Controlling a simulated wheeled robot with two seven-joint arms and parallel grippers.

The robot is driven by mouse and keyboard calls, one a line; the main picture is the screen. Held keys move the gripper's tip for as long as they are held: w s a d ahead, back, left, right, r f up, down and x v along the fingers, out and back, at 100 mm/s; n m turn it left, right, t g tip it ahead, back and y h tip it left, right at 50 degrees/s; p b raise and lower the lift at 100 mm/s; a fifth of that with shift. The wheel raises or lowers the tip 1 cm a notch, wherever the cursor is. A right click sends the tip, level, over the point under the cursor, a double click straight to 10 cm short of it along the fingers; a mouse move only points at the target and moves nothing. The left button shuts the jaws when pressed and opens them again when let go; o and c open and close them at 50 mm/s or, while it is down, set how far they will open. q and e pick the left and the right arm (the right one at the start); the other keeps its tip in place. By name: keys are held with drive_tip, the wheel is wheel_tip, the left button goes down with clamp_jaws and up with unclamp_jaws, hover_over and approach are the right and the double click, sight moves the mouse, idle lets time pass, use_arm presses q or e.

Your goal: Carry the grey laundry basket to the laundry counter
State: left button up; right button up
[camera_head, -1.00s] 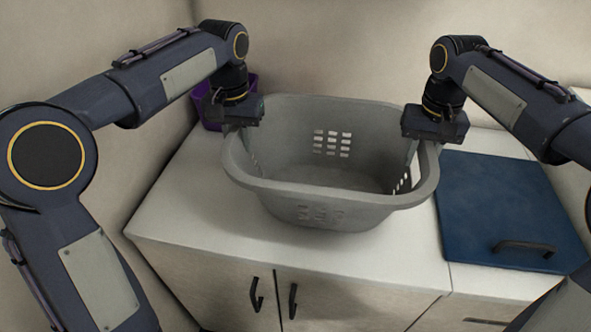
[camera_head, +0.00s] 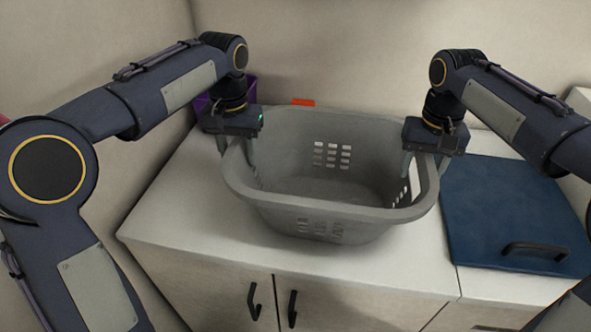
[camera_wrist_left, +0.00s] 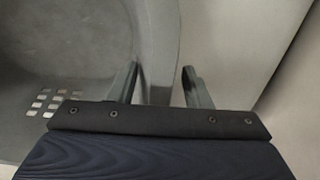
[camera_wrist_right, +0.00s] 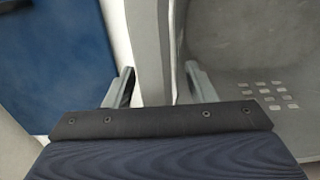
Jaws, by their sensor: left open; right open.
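The grey laundry basket (camera_head: 330,222) stands upright and empty on a white counter top (camera_head: 190,215). My left gripper (camera_head: 236,150) is open at the basket's left rim. In the left wrist view its two fingers (camera_wrist_left: 160,88) stand apart, one on each side of the rim (camera_wrist_left: 160,45). My right gripper (camera_head: 424,168) is open at the right rim, and in the right wrist view its fingers (camera_wrist_right: 158,88) also straddle the rim (camera_wrist_right: 152,40). A gap shows beside the rim in both wrist views. The basket's underside is hidden.
A blue panel (camera_head: 510,205) with a black handle lies right of the basket. A purple container (camera_head: 249,88) stands behind my left gripper, and a small orange thing (camera_head: 302,102) shows behind the basket. Walls close off the left and back. Cabinet doors (camera_head: 215,285) are below.

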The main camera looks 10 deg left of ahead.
use_arm(q)
wheel_tip(320, 180, up, 12)
drive_tip(key=shift+f, duration=0.25)
use_arm(e)
drive_tip(key=shift+r, duration=0.1)
wheel_tip(320, 180, up, 12)
drive_tip(key=shift+a+f, duration=0.1)
drive_tip(key=shift+f, duration=0.15)
drive_tip(key=shift+r, duration=0.15)
use_arm(q)
drive_tip(key=shift+a+r, duration=0.1)
drive_tip(key=shift+a, duration=0.05)
